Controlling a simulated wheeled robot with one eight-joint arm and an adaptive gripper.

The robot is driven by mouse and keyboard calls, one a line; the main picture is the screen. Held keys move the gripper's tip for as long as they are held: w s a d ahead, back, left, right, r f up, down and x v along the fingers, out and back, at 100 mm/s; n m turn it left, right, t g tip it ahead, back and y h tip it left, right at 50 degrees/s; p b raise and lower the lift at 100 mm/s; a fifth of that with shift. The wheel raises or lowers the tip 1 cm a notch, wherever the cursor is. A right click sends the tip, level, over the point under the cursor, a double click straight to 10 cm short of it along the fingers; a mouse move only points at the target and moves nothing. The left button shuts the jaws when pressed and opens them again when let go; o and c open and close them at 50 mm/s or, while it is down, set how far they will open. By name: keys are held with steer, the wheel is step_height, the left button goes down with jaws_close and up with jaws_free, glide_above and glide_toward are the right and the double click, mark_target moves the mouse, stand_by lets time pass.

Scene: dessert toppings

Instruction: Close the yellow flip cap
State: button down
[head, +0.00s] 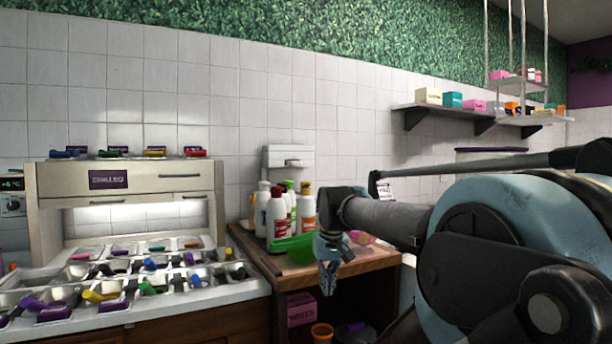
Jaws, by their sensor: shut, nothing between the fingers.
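Several squeeze bottles stand grouped on the wooden counter. The rightmost bottle (307,214) is white with an orange label and has a small yellow-orange top (306,187). It stands upright, but the top is too small to tell whether its flip cap is open or shut. My gripper (328,284) is shut and empty. It points down near the counter's front edge, lower in the picture and to the right of the bottles, with no contact visible.
The topping station (235,292) with several trays and scoops is at left. A white dispenser (288,158) is behind the bottles.

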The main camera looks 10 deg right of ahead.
steer(key=w+r+n, duration=0.1)
steer(key=w+r, duration=0.8)
steer(key=r, duration=0.4)
steer(key=w+r, duration=1)
steer(key=r, duration=0.3)
step_height(320, 180, up, 16)
steer(key=n+t+y, duration=0.1)
steer(key=n, duration=0.1)
glide_above(309, 182)
steer(key=x, duration=1)
steer(key=shift+w, duration=0.2)
steer(key=f, duration=0.1)
steer(key=s+f, duration=0.1)
steer(key=shift+s+d+f, duration=0.15)
steer(key=shift+d+f, duration=0.05)
steer(key=shift+f, duration=0.15)
steer(key=shift+s+f, duration=0.2)
steer(key=shift+f, duration=0.2)
steer(key=shift+s+d+f, duration=0.1)
steer(key=shift+s+d+f+t+y, duration=0.2)
steer(key=shift+s+f+t+y, duration=0.25)
steer(key=shift+t, duration=0.55)
steer(key=shift+s+d+f+t+y, duration=0.25)
steer(key=shift+s+t, duration=0.35)
steer(key=shift+t, duration=0.4)
steer(key=shift+s+f, duration=0.25)
steer(key=shift+f, duration=0.15)
